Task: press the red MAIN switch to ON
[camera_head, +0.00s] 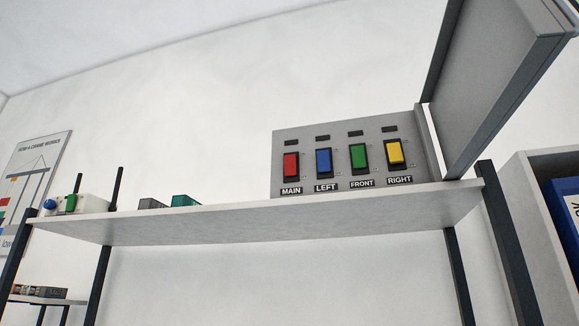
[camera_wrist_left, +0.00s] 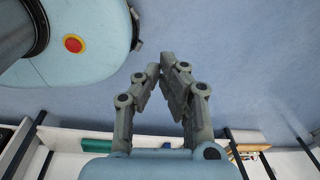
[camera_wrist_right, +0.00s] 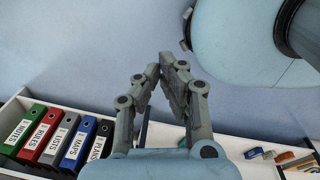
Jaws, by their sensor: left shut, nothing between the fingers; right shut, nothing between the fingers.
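In the head view the red MAIN switch (camera_head: 291,166) is the leftmost rocker on a grey panel (camera_head: 350,135), which stands on a high shelf. Its ON or OFF position is too small to tell. Blue LEFT (camera_head: 324,162), green FRONT (camera_head: 359,157) and yellow RIGHT (camera_head: 395,153) switches sit to its right. Neither gripper shows in the head view. My left gripper (camera_wrist_left: 168,68) is shut and empty over the blue floor in the left wrist view. My right gripper (camera_wrist_right: 167,68) is shut and empty in the right wrist view. The panel is in neither wrist view.
A grey door or cover (camera_head: 500,85) stands open at the panel's right. The shelf (camera_head: 250,218) also holds a device with antennas (camera_head: 85,203) and small boxes (camera_head: 185,200). Several binders (camera_wrist_right: 50,142) stand in a case. Wall space above the shelf is clear.

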